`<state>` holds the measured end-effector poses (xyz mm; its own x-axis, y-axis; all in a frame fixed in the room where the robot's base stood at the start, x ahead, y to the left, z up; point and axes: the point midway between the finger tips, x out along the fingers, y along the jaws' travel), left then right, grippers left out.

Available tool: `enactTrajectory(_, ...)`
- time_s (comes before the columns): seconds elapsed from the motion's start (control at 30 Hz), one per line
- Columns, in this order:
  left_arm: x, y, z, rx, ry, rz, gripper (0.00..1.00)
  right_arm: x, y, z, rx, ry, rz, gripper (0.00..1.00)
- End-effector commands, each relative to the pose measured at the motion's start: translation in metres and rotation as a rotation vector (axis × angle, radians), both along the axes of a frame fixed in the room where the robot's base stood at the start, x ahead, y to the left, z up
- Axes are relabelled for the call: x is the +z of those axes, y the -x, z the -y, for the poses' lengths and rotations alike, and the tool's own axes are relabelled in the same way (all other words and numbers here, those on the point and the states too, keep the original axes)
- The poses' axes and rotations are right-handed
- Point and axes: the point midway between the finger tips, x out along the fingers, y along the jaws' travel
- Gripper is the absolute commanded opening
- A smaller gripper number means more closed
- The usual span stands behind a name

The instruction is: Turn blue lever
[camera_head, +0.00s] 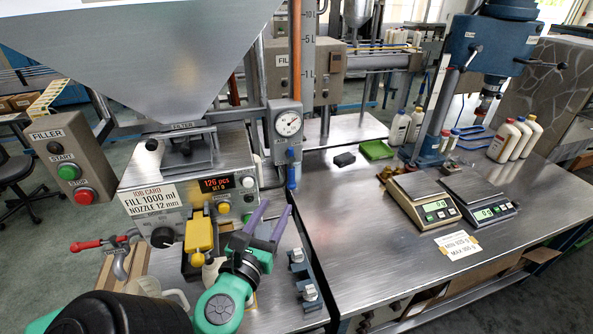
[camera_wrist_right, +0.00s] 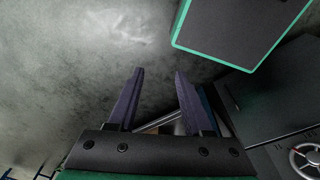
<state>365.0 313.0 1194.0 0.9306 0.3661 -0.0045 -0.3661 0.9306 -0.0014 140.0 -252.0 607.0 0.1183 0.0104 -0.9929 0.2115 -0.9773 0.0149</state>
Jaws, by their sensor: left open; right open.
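The blue lever (camera_head: 291,175) hangs upright below the round gauge (camera_head: 289,124) on the pipe beside the filler machine. My left gripper (camera_head: 275,207) has purple fingers spread apart and pointing up and away. It is below and slightly left of the blue lever, apart from it in the picture, and holds nothing. My right gripper shows only in the right wrist view (camera_wrist_right: 160,72); its purple fingers are open and empty over grey floor, and no lever shows there.
The filler machine (camera_head: 150,206) with a yellow part (camera_head: 199,236) stands left of my left gripper. A red-handled lever (camera_head: 86,245) is further left. The steel table (camera_head: 345,235) on the right carries scales (camera_head: 424,197) and bottles (camera_head: 503,141); its near left area is clear.

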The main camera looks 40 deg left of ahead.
Motion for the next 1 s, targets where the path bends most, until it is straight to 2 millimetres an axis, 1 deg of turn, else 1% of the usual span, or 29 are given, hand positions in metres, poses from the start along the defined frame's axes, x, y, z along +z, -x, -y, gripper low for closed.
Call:
enactTrajectory(0.03, -0.004, -0.007, -0.001, -0.007, -0.002, 0.006, 0.51, -0.01, 0.009, 0.001, 0.0, 0.002, -0.014, 0.5)
enactTrajectory(0.1, -0.005, -0.019, -0.004, -0.009, -0.006, 0.001, 0.51, -0.019, 0.024, 0.003, 0.0, 0.006, -0.037, 0.5)
enactTrajectory(0.13, 0.003, -0.026, -0.008, -0.006, -0.006, 0.001, 0.51, -0.007, 0.03, 0.005, 0.0, 0.007, -0.047, 0.5)
enactTrajectory(0.2, 0.005, -0.042, -0.015, -0.003, -0.006, 0.001, 0.51, 0.001, 0.04, 0.007, -0.001, 0.012, -0.065, 0.5)
enactTrajectory(0.27, 0.005, -0.055, -0.021, -0.002, -0.006, 0.001, 0.51, 0.006, 0.044, 0.009, 0.0, 0.014, -0.071, 0.5)
enactTrajectory(0.37, 0.005, -0.078, -0.03, 0.0, -0.006, 0.0, 0.51, 0.014, 0.04, 0.01, 0.001, 0.015, -0.064, 0.5)
enactTrajectory(0.4, 0.004, -0.086, -0.033, 0.0, -0.004, 0.0, 0.51, 0.017, 0.035, 0.01, 0.001, 0.014, -0.056, 0.5)
enactTrajectory(0.53, 0.002, -0.109, -0.043, 0.002, -0.003, -0.001, 0.51, 0.024, 0.013, 0.008, 0.002, 0.011, -0.02, 0.5)
enactTrajectory(0.6, 0.001, -0.117, -0.046, 0.002, -0.002, -0.003, 0.51, 0.026, 0.009, 0.008, 0.002, 0.01, -0.013, 0.5)
enactTrajectory(0.7, -0.001, -0.123, -0.048, 0.0, 0.0, -0.004, 0.51, 0.027, 0.011, 0.008, 0.001, 0.011, -0.016, 0.5)
enactTrajectory(0.93, -0.002, -0.124, -0.049, 0.0, 0.0, -0.005, 0.51, 0.025, 0.025, 0.008, 0.001, 0.012, -0.039, 0.5)
enactTrajectory(0.97, -0.002, -0.124, -0.049, 0.0, 0.0, -0.004, 0.43, 0.025, 0.026, 0.008, 0.001, 0.012, -0.04, 0.5)
enactTrajectory(1.0, -0.002, -0.124, -0.049, 0.0, 0.0, -0.004, 0.28, 0.025, 0.026, 0.007, 0.001, 0.011, -0.041, 0.5)
